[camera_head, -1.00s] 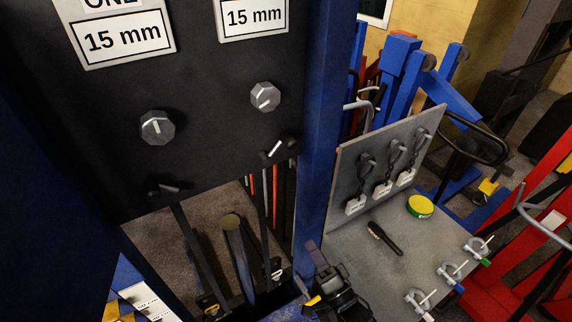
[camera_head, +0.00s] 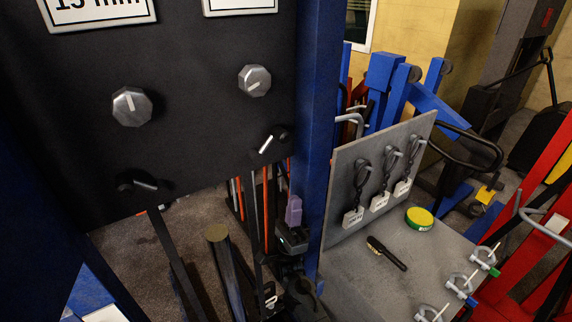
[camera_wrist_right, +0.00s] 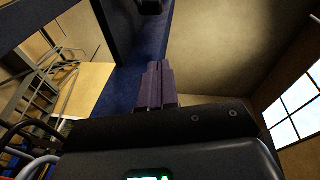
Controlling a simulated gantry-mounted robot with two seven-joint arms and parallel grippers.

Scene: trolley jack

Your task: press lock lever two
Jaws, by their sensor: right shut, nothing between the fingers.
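The black panel (camera_head: 190,110) carries two small lock levers with pale handles. The right lever (camera_head: 266,144) is below the right knob (camera_head: 254,81), near the panel's lower right corner. The left lever (camera_head: 144,184) is below the left knob (camera_head: 132,106). My right gripper (camera_head: 293,211) has purple fingers, pointing up, shut and empty. It is below and slightly right of the right lever, apart from it. Its closed fingers (camera_wrist_right: 157,85) show in the wrist view, with no lever clearly visible there. My left gripper is out of view.
A blue post (camera_head: 318,130) stands right beside the panel and close to my right gripper. A grey table (camera_head: 365,285) at right holds a brush (camera_head: 386,253), a green-yellow tin (camera_head: 419,218) and several clamps. Padlocks (camera_head: 379,200) hang on its upright board.

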